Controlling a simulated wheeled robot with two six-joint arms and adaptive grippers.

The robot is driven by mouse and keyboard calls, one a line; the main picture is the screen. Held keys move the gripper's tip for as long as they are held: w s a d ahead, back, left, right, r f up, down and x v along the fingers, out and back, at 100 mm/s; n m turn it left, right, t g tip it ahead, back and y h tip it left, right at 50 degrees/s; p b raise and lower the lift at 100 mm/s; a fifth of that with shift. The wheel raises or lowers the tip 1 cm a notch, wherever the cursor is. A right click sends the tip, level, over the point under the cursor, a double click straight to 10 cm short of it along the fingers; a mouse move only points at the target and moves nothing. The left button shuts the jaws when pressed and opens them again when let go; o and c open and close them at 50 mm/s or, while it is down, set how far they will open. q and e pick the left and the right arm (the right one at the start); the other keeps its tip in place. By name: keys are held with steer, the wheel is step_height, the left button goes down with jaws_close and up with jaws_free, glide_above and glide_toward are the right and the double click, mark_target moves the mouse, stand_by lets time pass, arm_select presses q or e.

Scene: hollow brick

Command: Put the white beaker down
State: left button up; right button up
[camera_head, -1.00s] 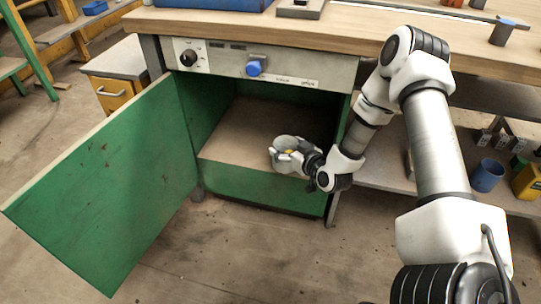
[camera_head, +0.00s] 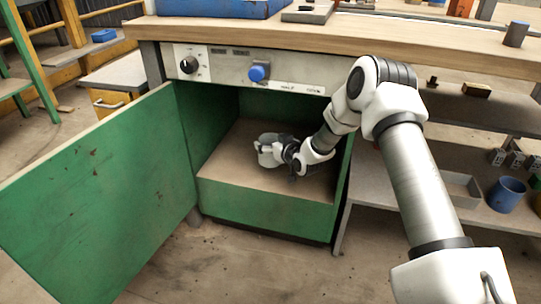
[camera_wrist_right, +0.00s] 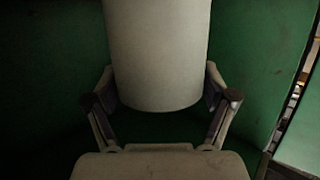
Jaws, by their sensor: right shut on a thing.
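The white beaker (camera_wrist_right: 157,50) fills the upper middle of the right wrist view, with its sides between the two fingers. My right gripper (camera_wrist_right: 158,88) is shut on it. In the head view my right gripper (camera_head: 268,151) is inside the open green cabinet, above its brown inner floor (camera_head: 232,168). The beaker is hard to tell from the pale gripper there, and I cannot tell whether its base touches the floor. My left gripper is not in view.
The cabinet's green door (camera_head: 100,185) stands wide open at the left. The wooden worktop (camera_head: 330,35) and the control panel with a blue knob (camera_head: 258,72) lie above the opening. A shelf at the right bears a blue cup (camera_head: 507,194). The cabinet floor shows free room.

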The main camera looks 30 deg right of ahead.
steer(key=shift+w+f+b, duration=0.3)
steer(key=shift+f+b, duration=0.05)
steer(key=shift+b, duration=0.05)
step_height(320, 180, down, 3)
steer(key=shift+b, duration=1.15)
steer(key=shift+r, duration=0.2)
steer(key=shift+f, duration=0.2)
steer(key=o, duration=1.2)
steer(key=shift+o, duration=0.2)
steer(key=shift+r, duration=0.1)
